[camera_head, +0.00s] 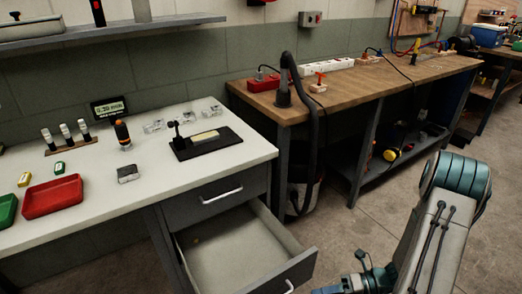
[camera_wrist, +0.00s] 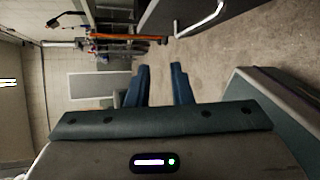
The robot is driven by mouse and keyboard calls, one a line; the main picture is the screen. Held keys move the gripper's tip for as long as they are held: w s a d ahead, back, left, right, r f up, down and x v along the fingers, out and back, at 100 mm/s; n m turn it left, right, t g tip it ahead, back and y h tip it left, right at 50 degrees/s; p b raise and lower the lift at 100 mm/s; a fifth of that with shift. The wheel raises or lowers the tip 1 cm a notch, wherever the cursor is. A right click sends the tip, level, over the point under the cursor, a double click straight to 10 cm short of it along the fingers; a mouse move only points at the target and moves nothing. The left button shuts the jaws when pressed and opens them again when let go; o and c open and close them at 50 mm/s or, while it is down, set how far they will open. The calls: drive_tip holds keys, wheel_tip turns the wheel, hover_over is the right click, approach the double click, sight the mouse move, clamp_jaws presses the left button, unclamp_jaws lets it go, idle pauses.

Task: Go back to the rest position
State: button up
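In the wrist view, my gripper (camera_wrist: 160,70) shows two dark blue fingers standing apart with a clear gap between them. It is open and nothing is between the fingertips. Beyond the fingers are bare floor and a pale wall panel; the picture is turned on its side. In the head view, my arm (camera_head: 440,235) is folded low at the right, over the floor in front of the wooden bench. My fingertips cannot be made out in the head view.
A wooden bench (camera_head: 385,82) with a hose and power strips stands behind. The concrete floor (camera_head: 345,232) between drawer and arm is clear.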

drive_tip(key=s+a+r+n+t+h+p, duration=0.1)
drive_tip(key=r+n+h+p, duration=0.6)
drive_tip(key=r+n, duration=0.9)
drive_tip(key=s+a+r+n+t+h+p, duration=0.1)
drive_tip(key=s+r+n+h+p, duration=0.3)
drive_tip(key=r+n, duration=1.3)
wheel_tip(320, 180, up, 8)
drive_tip(key=h+p, duration=0.3)
drive_tip(key=p, duration=0.1)
drive_tip(key=shift+s+a+t+h+p, duration=0.2)
drive_tip(key=shift+t+h+p, duration=0.1)
drive_tip(key=shift+t, duration=0.1)
